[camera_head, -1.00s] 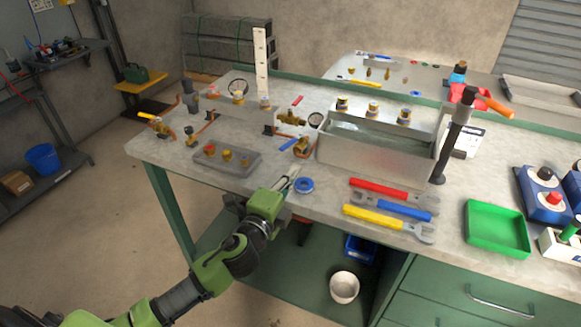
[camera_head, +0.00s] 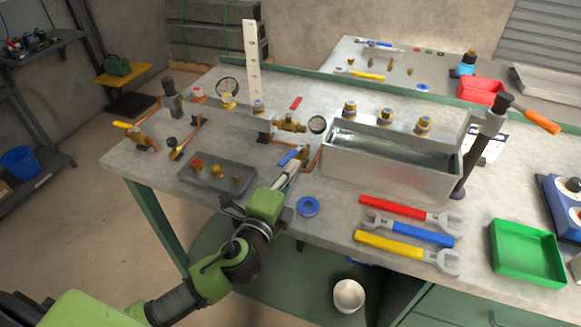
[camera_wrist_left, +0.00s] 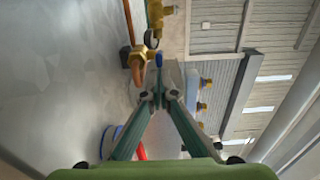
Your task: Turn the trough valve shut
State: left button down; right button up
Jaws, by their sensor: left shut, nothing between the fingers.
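The trough valve has a brass body (camera_head: 303,156) and a blue lever handle (camera_head: 289,157), beside the left end of the metal trough (camera_head: 385,178). A copper pipe joins it. My left gripper (camera_head: 287,176) is shut and empty, its fingertips just in front of the blue handle. In the left wrist view the shut fingertips (camera_wrist_left: 160,86) lie just below the blue handle (camera_wrist_left: 158,60) and the brass fitting (camera_wrist_left: 138,58). I cannot tell whether the fingertips touch the handle. My right gripper is not in view.
A blue tape ring (camera_head: 308,206) lies right of my gripper. A grey tray with brass fittings (camera_head: 203,184) lies to the left. Red, blue and yellow wrenches (camera_head: 405,232) and a green tray (camera_head: 526,254) are to the right. A black post (camera_head: 480,150) stands by the trough.

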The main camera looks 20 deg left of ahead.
pick_arm(q)
jog(key=shift+s, duration=0.1)
jog(key=shift+a+h, duration=0.3)
jog(key=shift+a+m+h, duration=0.4)
jog(key=shift+m+h, duration=0.3)
jog(key=shift+h, duration=0.1)
jog(key=shift+w+a, duration=0.25)
jog(key=shift+a, duration=0.45)
jog(key=shift+w+a, duration=0.2)
jog(key=shift+a, duration=0.5)
jog(key=shift+w+a, duration=0.5)
jog(key=shift+a, duration=0.35)
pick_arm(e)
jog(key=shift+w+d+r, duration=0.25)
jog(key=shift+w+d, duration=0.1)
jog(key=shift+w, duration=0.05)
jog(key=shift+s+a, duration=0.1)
